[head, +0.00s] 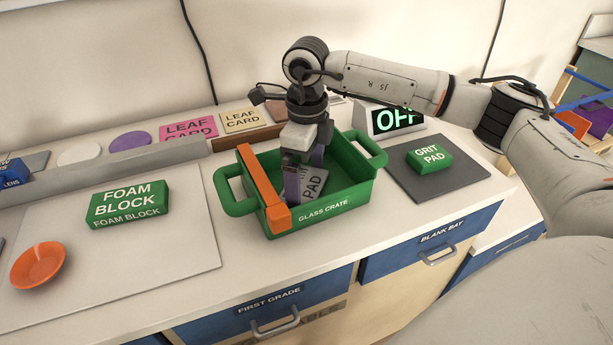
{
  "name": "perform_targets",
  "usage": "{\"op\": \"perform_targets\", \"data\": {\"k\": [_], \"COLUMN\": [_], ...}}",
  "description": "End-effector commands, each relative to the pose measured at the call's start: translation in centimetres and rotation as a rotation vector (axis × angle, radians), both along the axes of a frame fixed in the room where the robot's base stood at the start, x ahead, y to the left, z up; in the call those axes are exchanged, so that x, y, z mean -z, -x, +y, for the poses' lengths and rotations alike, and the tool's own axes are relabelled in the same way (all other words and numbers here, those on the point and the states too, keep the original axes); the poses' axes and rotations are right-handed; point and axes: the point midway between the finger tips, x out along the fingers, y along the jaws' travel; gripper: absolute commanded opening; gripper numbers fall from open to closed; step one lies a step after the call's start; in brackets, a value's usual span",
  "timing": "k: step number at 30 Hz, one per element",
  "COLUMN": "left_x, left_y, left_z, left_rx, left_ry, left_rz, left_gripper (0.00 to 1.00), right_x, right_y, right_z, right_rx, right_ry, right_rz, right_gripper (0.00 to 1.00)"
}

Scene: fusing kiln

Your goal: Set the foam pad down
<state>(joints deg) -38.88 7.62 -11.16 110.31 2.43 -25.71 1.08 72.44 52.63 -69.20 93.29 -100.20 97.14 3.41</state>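The foam pad (314,184) is a small grey pad, its label partly hidden behind a finger. It is inside the green glass crate (330,209), low near the middle. My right gripper (304,180) reaches down into the crate with one finger on the near left side of the pad and the other at its far side. It looks shut on the pad. Whether the pad touches the crate floor is hard to tell. My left gripper is out of view.
An orange bar (262,188) lies across the crate's left side. A green foam block (128,204) and orange dish (38,265) are on the pale board at left. A green grit pad (429,160) sits on a dark mat (468,171) at right. Cards line the back.

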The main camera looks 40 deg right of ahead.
Motion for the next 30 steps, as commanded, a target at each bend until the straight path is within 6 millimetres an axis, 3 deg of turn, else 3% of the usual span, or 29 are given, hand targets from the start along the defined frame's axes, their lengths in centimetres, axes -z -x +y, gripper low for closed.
{"op": "perform_targets", "data": {"k": [11, 24, 30], "left_x": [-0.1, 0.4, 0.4], "left_y": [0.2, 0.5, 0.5], "left_z": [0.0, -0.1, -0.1], "left_rx": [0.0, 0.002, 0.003], "left_ry": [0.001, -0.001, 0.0], "left_rz": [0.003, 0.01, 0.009], "left_gripper": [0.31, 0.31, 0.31], "right_x": [-1.4, -10.2, -12.1], "right_y": [-0.1, -0.1, -0.1], "right_z": [0.0, 0.1, 0.1], "right_rx": [0.0, -0.001, -0.001], "right_ry": [0.0, -0.001, 0.0], "right_rz": [-0.002, -0.003, 0.0], "right_gripper": [1.0, 1.0, 1.0]}}
